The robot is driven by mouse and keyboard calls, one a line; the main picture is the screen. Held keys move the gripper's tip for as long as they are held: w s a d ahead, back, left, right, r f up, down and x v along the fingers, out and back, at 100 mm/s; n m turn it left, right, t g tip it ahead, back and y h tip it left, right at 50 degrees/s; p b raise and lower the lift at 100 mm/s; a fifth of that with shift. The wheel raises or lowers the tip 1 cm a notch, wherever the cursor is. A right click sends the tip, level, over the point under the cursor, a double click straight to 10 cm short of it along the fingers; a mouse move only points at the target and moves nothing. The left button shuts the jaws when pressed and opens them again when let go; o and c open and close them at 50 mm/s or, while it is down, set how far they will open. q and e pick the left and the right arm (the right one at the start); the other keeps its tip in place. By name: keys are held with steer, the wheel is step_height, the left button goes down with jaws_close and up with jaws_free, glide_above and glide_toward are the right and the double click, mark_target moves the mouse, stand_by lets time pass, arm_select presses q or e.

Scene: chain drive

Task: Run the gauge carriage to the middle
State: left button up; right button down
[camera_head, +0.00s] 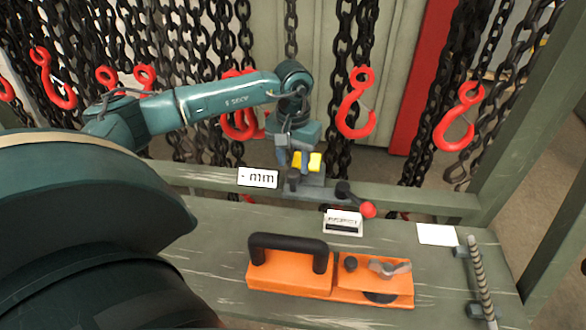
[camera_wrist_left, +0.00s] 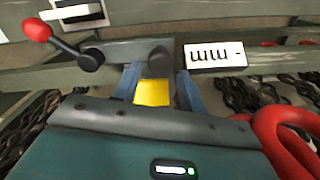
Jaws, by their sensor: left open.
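The gauge carriage (camera_head: 313,180) is a grey block with a yellow part (camera_head: 315,162) on top, sitting on the green rail (camera_head: 400,201) behind the bench. A dark knob (camera_head: 292,177) stands at its left side in the head view. My left gripper (camera_head: 303,165) is over the carriage. In the left wrist view, the open blue-grey fingers (camera_wrist_left: 159,88) lie either side of a yellow part (camera_wrist_left: 152,93) and grey post. Whether they touch it is unclear. A lever with a red ball (camera_head: 368,209) is right of the carriage. My right gripper is not visible.
A "- mm" label (camera_head: 258,178) is on the rail left of the carriage. A small white counter plate (camera_head: 343,222) and an orange tool (camera_head: 330,278) with a black handle are on the bench. Chains with red hooks (camera_head: 357,105) hang behind the rail, near my left arm.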

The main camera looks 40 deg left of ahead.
arm_select(q)
step_height(320, 180, up, 10)
steer(key=shift+f, duration=0.25)
